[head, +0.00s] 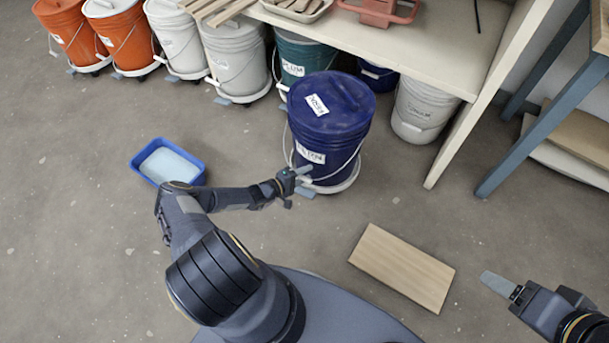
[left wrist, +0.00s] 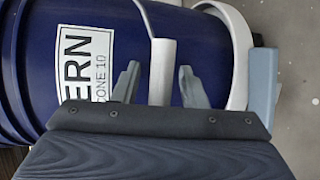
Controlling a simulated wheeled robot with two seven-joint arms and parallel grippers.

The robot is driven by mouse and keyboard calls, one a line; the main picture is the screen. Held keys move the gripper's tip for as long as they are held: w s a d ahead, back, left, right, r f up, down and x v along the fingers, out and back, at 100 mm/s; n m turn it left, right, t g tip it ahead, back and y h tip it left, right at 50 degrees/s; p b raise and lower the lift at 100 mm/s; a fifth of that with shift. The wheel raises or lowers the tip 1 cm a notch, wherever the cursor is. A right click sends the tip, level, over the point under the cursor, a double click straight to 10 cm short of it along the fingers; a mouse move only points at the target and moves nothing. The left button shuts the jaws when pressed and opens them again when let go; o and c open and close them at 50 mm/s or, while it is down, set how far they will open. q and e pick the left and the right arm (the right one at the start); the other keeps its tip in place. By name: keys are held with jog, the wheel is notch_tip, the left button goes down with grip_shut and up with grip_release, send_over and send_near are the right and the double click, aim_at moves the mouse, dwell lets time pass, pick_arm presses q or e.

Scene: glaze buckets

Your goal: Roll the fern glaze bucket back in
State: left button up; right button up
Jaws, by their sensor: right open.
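The fern bucket (head: 325,130) is dark blue with a lid, upright on a round white dolly (head: 338,186), out in front of the shelf. In the left wrist view its side (left wrist: 25,80) carries a label (left wrist: 85,62) ending in "ERN" and "CONE 10". My left gripper (head: 297,178) is at the bucket's lower front. In the left wrist view my left gripper (left wrist: 158,85) is open, its fingers on either side of the white handle grip (left wrist: 163,65), with gaps visible. My right gripper (head: 507,287) is open and empty at the lower right, away from the bucket.
A blue tray (head: 139,170) lies left, a wooden board (head: 402,266) right. A blue-grey table leg (head: 535,130) is far right.

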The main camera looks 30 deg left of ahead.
pick_arm(q)
grip_shut()
dwell(0.3)
